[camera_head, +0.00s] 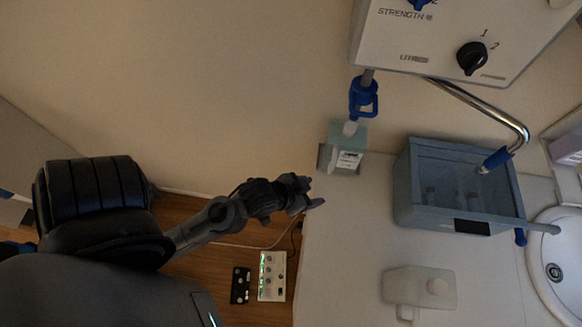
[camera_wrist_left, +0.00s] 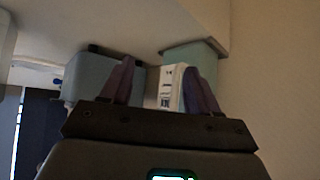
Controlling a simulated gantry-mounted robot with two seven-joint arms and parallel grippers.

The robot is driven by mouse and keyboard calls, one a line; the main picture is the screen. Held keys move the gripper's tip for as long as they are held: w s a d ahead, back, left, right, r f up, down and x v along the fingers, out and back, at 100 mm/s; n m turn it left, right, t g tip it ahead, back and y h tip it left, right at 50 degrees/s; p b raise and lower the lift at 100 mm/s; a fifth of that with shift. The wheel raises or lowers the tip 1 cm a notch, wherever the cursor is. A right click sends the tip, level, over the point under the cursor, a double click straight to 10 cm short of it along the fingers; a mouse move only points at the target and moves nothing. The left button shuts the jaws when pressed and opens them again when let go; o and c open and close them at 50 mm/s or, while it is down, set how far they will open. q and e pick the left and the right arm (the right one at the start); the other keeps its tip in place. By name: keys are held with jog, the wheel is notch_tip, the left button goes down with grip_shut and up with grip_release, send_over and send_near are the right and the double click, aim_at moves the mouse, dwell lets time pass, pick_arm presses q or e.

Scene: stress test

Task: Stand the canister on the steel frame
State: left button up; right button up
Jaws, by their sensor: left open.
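A teal, box-like canister (camera_head: 346,139) with a white label stands at the counter's left end, near the wall. A narrow grey edge (camera_head: 322,158) shows at its base; I cannot tell whether this is the steel frame. A second, pale whitish canister (camera_head: 420,287) sits on the counter at the front. My left gripper (camera_head: 313,192) is open and empty beside the counter's left edge, below and left of the teal canister. In the left wrist view its purple fingers (camera_wrist_left: 159,70) are spread, with the teal canister (camera_wrist_left: 197,52) behind the right finger. My right gripper is out of view.
A blue-grey tub (camera_head: 402,190) stands right of the teal canister, with a sink (camera_head: 560,262) beyond. A blue hook-like holder (camera_head: 364,97) hangs above the teal canister from a white control box (camera_head: 440,35). The counter (camera_head: 345,235) is bare at front left.

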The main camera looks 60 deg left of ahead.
pick_arm(q)
jog(key=s+d+f+m+g, duration=0.1)
jog(key=s+d+f+g, duration=0.1)
jog(key=s+g, duration=0.3)
jog(key=shift+s+f, duration=0.15)
jog(key=shift+s, duration=1)
jog(key=shift+d, duration=0.1)
notch_tip(320, 180, up, 25)
jog(key=p, duration=2.5)
jog(key=shift+f, duration=0.15)
